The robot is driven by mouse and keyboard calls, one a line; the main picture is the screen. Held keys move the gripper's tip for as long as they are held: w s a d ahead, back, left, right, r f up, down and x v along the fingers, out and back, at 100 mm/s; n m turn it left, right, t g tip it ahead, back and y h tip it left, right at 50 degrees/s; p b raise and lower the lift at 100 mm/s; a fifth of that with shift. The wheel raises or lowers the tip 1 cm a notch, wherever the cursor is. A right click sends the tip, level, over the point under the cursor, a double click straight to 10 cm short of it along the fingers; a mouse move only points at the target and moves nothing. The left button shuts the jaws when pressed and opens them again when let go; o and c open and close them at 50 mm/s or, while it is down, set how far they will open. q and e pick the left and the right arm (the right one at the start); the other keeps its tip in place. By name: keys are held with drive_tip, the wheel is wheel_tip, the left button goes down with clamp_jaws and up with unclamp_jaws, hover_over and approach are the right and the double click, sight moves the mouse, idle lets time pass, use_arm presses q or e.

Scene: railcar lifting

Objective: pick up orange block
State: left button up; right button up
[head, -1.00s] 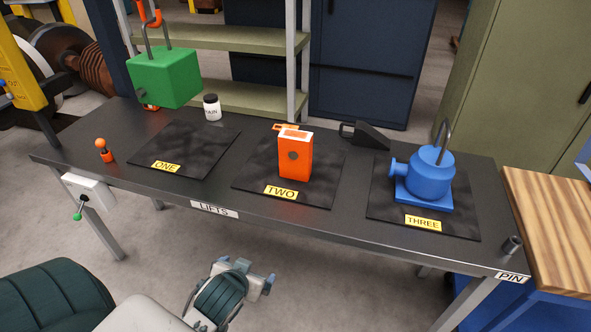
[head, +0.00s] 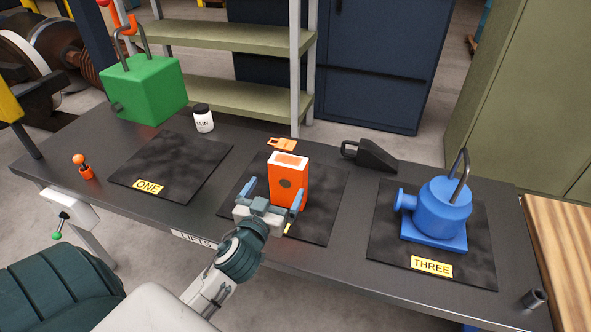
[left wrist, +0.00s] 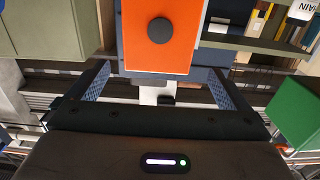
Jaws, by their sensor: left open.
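The orange block (head: 289,180) stands upright on the dark mat (head: 327,215) marked TWO, with a dark round spot on its front face. My left gripper (head: 273,190) is open in front of the block, its two fingers spread at either side of the block's lower front. In the left wrist view the orange block (left wrist: 160,35) is straight ahead, beyond and between the open fingers (left wrist: 165,85). I cannot tell whether either finger touches it. My right gripper is not in view.
A blue pump-like thing (head: 440,210) is on the mat marked THREE. A black wedge (head: 372,156) and a white jar (head: 203,118) stand behind. The mat marked ONE (head: 172,165) is empty.

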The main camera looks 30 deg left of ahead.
sight(284, 173)
use_arm(q)
drive_tip(key=x, duration=0.1)
drive_tip(key=p+x, duration=0.1)
drive_tip(key=shift+w+r, duration=0.25)
drive_tip(key=shift+w, duration=0.1)
drive_tip(key=shift+p+x, duration=0.35)
drive_tip(key=shift+x, duration=0.65)
drive_tip(key=shift+w+a+r, duration=0.1)
drive_tip(key=shift+w, duration=0.55)
drive_tip(key=p+x, duration=0.2)
drive_tip(key=x, duration=0.2)
drive_tip(key=shift+w+r+p, duration=0.2)
drive_tip(key=shift+p, duration=0.15)
drive_tip(key=shift+w+f, duration=0.1)
drive_tip(key=shift+w, duration=0.2)
drive_tip(key=shift+c, duration=0.4)
drive_tip(key=c, duration=1.5)
drive_tip(key=shift+o, duration=0.2)
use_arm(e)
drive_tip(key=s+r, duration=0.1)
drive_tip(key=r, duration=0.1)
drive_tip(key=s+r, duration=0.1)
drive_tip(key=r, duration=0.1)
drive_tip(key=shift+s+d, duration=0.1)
